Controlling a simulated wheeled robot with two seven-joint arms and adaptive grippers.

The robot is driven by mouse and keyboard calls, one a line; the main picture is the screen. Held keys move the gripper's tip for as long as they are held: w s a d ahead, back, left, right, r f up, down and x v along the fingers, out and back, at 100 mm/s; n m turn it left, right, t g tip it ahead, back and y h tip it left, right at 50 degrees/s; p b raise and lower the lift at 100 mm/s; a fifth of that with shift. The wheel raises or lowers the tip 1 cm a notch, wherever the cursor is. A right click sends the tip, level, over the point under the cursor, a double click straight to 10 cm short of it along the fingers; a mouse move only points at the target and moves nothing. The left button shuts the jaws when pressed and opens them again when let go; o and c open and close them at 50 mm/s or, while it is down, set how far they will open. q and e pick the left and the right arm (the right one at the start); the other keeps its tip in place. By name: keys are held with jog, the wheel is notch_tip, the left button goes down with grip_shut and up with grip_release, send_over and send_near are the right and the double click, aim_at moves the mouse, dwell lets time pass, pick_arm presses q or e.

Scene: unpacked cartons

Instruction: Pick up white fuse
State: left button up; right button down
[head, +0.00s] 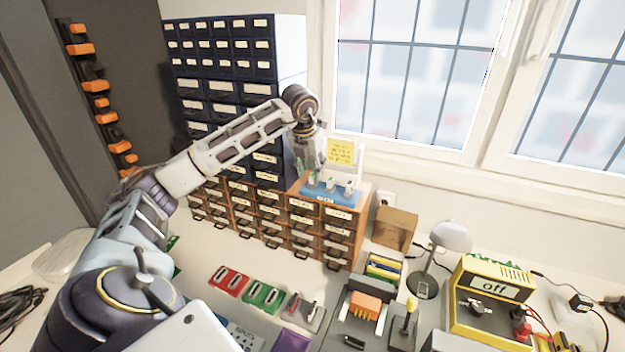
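A blue holder (330,196) sits on top of the brown drawer cabinet (335,216). A few small white pieces, which look like fuses, stand upright in it: one at the left (312,179), a middle one (330,185) and a right one (349,187). My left gripper (312,166) points down just above the left end of the holder, close over the left white fuse. Its fingers look spread apart; whether they touch the fuse is too small to tell. My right gripper is not in view.
A tall dark drawer cabinet (225,70) stands behind my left arm. A yellow note (341,151) is behind the holder. A cardboard box (395,228), a lamp (450,237) and a yellow device reading "off" (492,290) stand to the right. Red (229,281) and green (263,296) trays lie in front.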

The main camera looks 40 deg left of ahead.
pick_arm(q)
jog(key=shift+x, duration=1.15)
jog(key=c, duration=0.9)
